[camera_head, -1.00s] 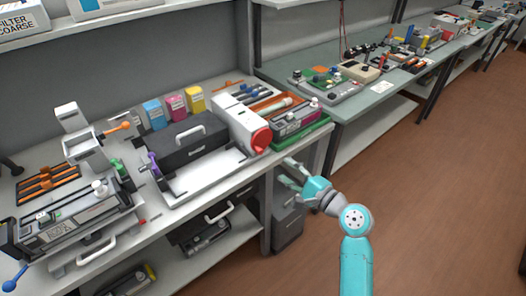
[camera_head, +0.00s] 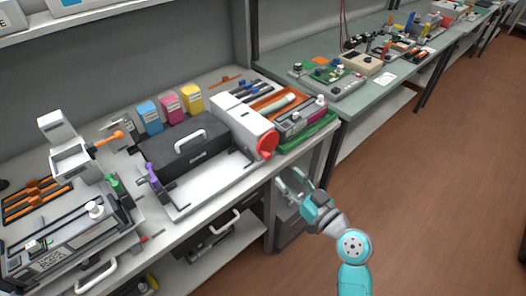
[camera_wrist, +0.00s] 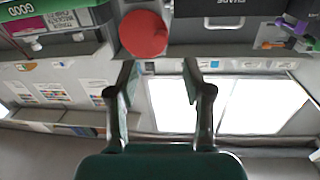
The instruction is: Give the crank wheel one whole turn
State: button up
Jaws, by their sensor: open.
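The crank wheel, a round red disc (camera_head: 267,146), sits on the right end face of a white box-shaped unit (camera_head: 240,122) on the bench. Its handle cannot be made out clearly. My gripper (camera_head: 287,182) is open and empty, in front of the bench edge and below the wheel in the head view. In the wrist view the red wheel (camera_wrist: 143,33) lies beyond the open fingertips (camera_wrist: 158,75), apart from them and somewhat left of centre.
A black cartridge (camera_head: 185,142) with a handle lies left of the white unit. Open floor (camera_head: 430,190) lies to the right.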

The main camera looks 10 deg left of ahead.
aim_at(267, 156)
jog(key=shift+n, duration=0.4)
jog(key=x, duration=1)
jog(key=shift+w+a, duration=0.25)
jog(key=shift+a, duration=0.05)
grip_shut()
